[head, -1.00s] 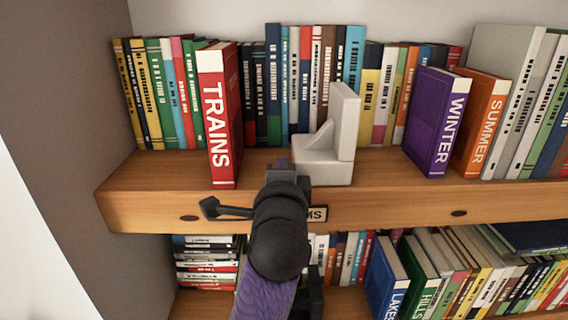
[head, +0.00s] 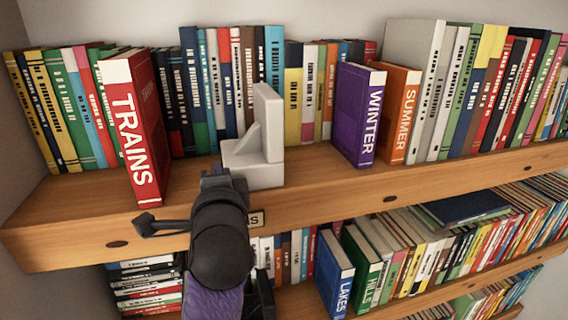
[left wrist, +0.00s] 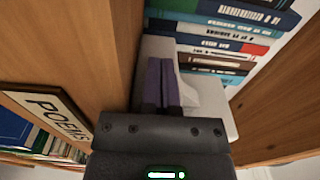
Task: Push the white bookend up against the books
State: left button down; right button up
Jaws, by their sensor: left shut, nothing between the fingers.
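The white bookend (head: 268,135) stands upright on the upper shelf, its upright plate on the right and its low foot on the left. A gap separates it from the purple WINTER book (head: 357,115), with the orange SUMMER book (head: 399,115) beyond. My left gripper (head: 215,177) is shut and empty at the bookend's left front. In the left wrist view its purple fingers (left wrist: 162,85) lie in front of the white bookend (left wrist: 212,100); whether they touch it I cannot tell. My right gripper is not in view.
The red TRAINS book (head: 135,130) stands left of the bookend, jutting forward. A row of books (head: 230,80) stands behind. A POEMS label (left wrist: 52,112) is on the shelf's front edge. The lower shelf holds more books (head: 400,255). Bare wood (head: 310,170) lies between bookend and WINTER.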

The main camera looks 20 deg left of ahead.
aim_at(254, 178)
pick_arm(q)
jog(key=shift+w+d, duration=0.55)
jog(key=shift+d, duration=0.4)
jog(key=shift+w+d, duration=0.6)
jog(key=shift+d, duration=0.3)
jog(key=shift+w+d, duration=0.55)
jog(key=shift+d, duration=0.4)
jog(key=shift+s+a, duration=0.3)
jog(key=shift+a, duration=0.2)
jog(key=shift+s+a, duration=0.3)
jog(key=shift+a, duration=0.2)
jog(key=shift+s+a, duration=0.3)
jog(key=shift+a, duration=0.2)
